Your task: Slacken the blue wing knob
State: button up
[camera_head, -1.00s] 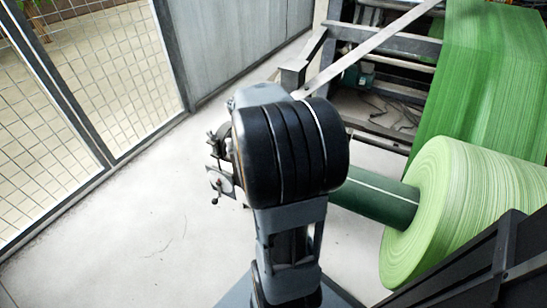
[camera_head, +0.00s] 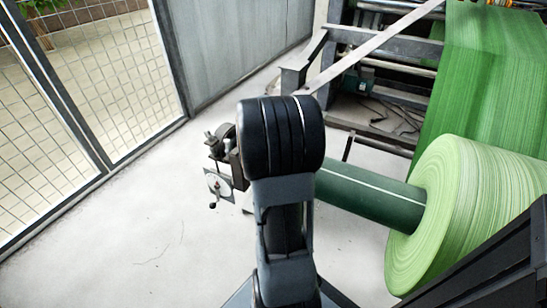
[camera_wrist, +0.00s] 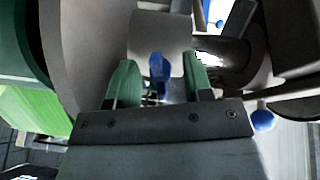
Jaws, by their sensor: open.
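The blue wing knob (camera_wrist: 157,72) shows in the wrist view, upright and narrow, in front of a pale grey rounded part. My gripper (camera_wrist: 161,80) has its two green-padded fingers apart, one on each side of the knob. Gaps show between the knob and both pads, and I cannot tell how deep the knob sits between them. In the head view my own arm hides the gripper and the knob.
A dark green shaft (camera_head: 365,197) carries a large light green roll (camera_head: 470,215) at right. A clamp-like mechanism (camera_head: 217,180) sits left of my arm. The wrist view has a blue ball (camera_wrist: 262,120) at right. A mesh fence (camera_head: 90,90) stands left, with open floor before it.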

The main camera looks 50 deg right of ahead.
grip_shut()
jog(key=n, duration=0.4)
jog(key=shift+n+g+h, duration=0.3)
jog(key=shift+n+g, duration=0.1)
grip_release()
jog(key=p+v, duration=0.5)
jog(key=v, duration=0.9)
jog(key=shift+w+d, duration=0.1)
dwell(0.3)
